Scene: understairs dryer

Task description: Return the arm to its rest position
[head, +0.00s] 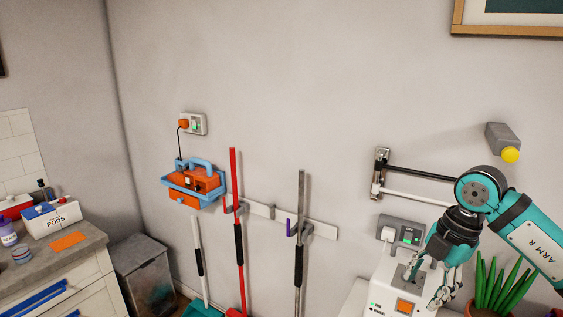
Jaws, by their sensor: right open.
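My right arm, teal and black with "ARM R" on it, comes in from the right edge of the head view. Its gripper (440,290) points down and is open, with nothing seen between its fingers. The gripper is in front of and beside a white appliance (383,297) with an orange panel, low in the view. I cannot tell whether the fingers touch it. My left gripper is not in view.
A potted plant (497,287) stands close to the right of the gripper. A wall socket with a plug (401,234) and a folding rail (420,172) are behind the arm. A grey box with a yellow knob (503,140) is above. Brooms hang mid-wall (236,205); a counter (85,250) is left.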

